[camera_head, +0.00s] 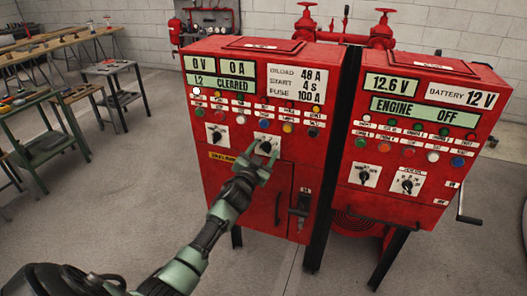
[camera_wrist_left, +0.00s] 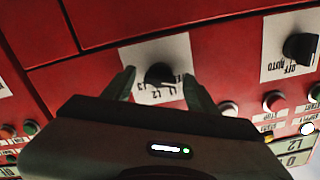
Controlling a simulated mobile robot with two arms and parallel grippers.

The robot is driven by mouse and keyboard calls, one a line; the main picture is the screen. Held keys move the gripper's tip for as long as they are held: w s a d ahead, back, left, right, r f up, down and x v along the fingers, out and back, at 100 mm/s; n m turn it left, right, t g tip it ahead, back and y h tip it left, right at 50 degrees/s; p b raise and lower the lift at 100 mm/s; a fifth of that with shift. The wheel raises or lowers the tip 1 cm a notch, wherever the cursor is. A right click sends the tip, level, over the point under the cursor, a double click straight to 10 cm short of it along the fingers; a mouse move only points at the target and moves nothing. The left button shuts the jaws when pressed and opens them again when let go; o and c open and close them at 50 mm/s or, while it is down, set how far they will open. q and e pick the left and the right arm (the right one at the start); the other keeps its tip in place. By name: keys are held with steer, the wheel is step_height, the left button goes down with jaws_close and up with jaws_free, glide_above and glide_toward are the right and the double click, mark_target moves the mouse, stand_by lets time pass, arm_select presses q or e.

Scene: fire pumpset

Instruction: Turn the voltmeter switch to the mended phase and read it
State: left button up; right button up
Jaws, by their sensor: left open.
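The voltmeter switch (camera_head: 266,146) is a black knob on a white plate, low on the front of the left red cabinet (camera_head: 263,200). In the left wrist view the knob (camera_wrist_left: 160,74) appears upside down, with L1, L2 and L3 marks partly hidden. My left gripper (camera_head: 263,160) is open, with one finger on each side of the knob; contact cannot be told. My right gripper is not in view.
A second selector (camera_head: 217,135), marked OFF and AUTO, sits left of the voltmeter switch. Rows of coloured buttons and lamps lie just above. Another red cabinet (camera_head: 420,140) stands to the right. Workbenches (camera_head: 45,140) stand at the left.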

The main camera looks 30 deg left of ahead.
arm_select(q)
jaws_close()
steer(key=m+b, duration=0.1)
steer(key=m, duration=0.3)
steer(key=shift+m, duration=0.3)
steer(key=m, duration=0.4)
steer(key=shift+f+m+b, duration=0.1)
steer(key=shift+m+b, duration=0.2)
steer(key=shift+b, duration=0.05)
steer(key=m, duration=0.4)
steer(key=shift+m, duration=2.2)
